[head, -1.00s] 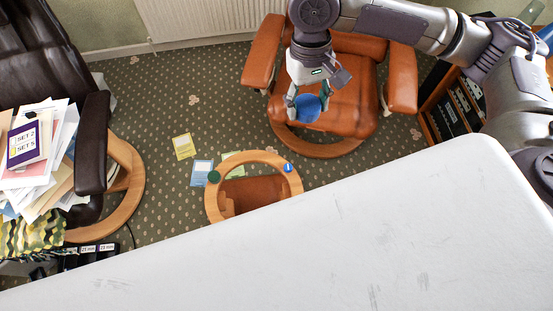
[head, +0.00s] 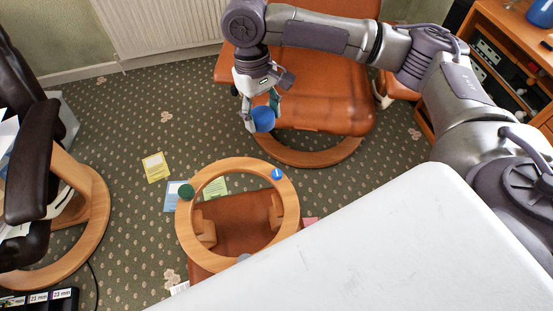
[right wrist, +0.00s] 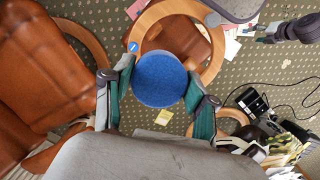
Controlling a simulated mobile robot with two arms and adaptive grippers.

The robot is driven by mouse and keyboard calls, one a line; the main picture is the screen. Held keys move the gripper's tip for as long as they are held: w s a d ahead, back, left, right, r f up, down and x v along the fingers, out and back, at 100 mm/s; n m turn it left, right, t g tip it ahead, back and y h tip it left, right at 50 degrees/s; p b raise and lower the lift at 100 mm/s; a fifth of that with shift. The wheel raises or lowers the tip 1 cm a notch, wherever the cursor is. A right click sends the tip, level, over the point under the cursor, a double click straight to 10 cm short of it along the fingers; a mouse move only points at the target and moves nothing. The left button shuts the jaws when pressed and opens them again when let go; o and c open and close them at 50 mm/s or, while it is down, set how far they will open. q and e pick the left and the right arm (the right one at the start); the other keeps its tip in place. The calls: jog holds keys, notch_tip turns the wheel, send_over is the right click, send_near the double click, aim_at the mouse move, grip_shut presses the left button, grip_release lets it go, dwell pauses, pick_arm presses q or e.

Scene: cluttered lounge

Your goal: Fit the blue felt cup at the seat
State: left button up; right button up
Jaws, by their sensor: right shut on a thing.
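The blue felt cup (head: 264,120) is held in my right gripper (head: 261,114), above the floor beside the orange armchair. In the right wrist view the cup (right wrist: 159,79) shows its round blue face between my two fingers. The upturned stool's wooden ring (head: 232,164) is below the cup in the head view, apart from it. A blue disc marked 1 (head: 277,174) is on the ring's upper right. A green round piece (head: 186,191) is on its left, and a grey one (head: 243,257) at its bottom.
The orange armchair (head: 325,100) stands behind the gripper. A brown chair's wooden base (head: 88,235) is at the left. Yellow (head: 156,167) and blue (head: 174,195) cards lie on the patterned carpet. A wooden shelf unit (head: 500,65) is at the right.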

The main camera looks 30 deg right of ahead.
jog(key=w+f+n+b, duration=0.2)
jog(key=w+f+n, duration=0.2)
jog(key=f, duration=0.4)
jog(key=n+t+h+b, duration=0.1)
jog(key=n+t+b, duration=0.2)
jog(key=n, duration=1.5)
send_over(278, 171)
jog(key=f, duration=2.3)
jog(key=shift+s+a, duration=0.25)
jog(key=shift+a, duration=0.05)
pick_arm(q)
jog(key=w+r+t, duration=0.1)
jog(key=w+r, duration=0.4)
jog(key=r, duration=0.5)
jog(key=shift+w+d, duration=0.2)
jog(key=shift+d, duration=0.1)
pick_arm(e)
jog(key=shift+p, duration=0.35)
jog(key=shift+f, duration=0.15)
notch_tip(278, 171, down, 4)
jog(key=shift+r+b, duration=0.25)
jog(key=shift+b, duration=0.85)
pick_arm(q)
jog(key=w+b+v, duration=0.1)
jog(key=v, duration=0.8)
jog(key=shift+r, duration=0.3)
pick_arm(e)
jog(key=shift+f, duration=1.05)
